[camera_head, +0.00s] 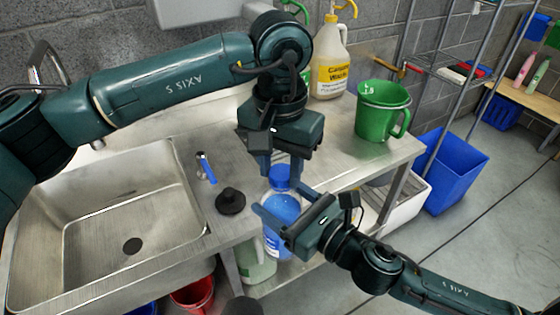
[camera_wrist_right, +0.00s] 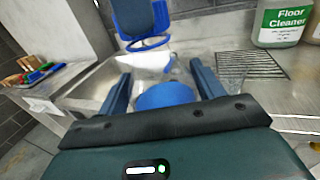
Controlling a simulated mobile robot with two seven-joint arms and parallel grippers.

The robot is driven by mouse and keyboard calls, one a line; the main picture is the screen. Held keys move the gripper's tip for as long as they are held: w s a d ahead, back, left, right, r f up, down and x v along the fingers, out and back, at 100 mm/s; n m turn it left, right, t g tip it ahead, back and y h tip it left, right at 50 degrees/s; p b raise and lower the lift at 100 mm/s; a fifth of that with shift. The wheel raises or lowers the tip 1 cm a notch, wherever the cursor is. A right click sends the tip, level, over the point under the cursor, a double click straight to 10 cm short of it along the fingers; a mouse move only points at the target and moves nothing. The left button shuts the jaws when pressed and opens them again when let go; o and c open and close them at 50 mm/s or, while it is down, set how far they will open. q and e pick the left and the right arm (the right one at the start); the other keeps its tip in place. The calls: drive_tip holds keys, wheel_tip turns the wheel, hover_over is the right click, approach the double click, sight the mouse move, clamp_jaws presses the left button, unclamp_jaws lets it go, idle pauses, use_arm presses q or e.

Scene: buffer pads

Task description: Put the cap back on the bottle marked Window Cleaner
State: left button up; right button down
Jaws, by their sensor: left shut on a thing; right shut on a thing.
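The blue cap (camera_head: 280,180) is between the fingers of my left gripper (camera_head: 282,168), which is shut on it from above. The bottle (camera_head: 283,210), with a blue top part and a pale label lower down, stands just under the cap in the head view. My right gripper (camera_head: 272,222) is shut on the bottle from the side. In the right wrist view a blue rounded part of the bottle (camera_wrist_right: 165,95) lies between the fingers. The label's words are not readable. I cannot tell whether cap and bottle touch.
A metal sink (camera_head: 110,215) is at the left, with a black plug (camera_head: 230,201) beside it. A yellow-labelled jug (camera_head: 330,65) and a green pitcher (camera_head: 382,110) stand on the counter behind. A green-labelled Floor Cleaner bottle (camera_wrist_right: 283,22) shows in the wrist view.

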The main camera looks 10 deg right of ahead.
use_arm(q)
drive_tip(key=m, duration=0.6)
drive_tip(key=shift+w+a+m, duration=0.1)
drive_tip(key=shift+m, duration=0.2)
drive_tip(key=o, duration=0.9)
drive_tip(key=shift+o, duration=0.2)
drive_tip(key=shift+r, duration=2.25)
drive_tip(key=shift+c, duration=0.4)
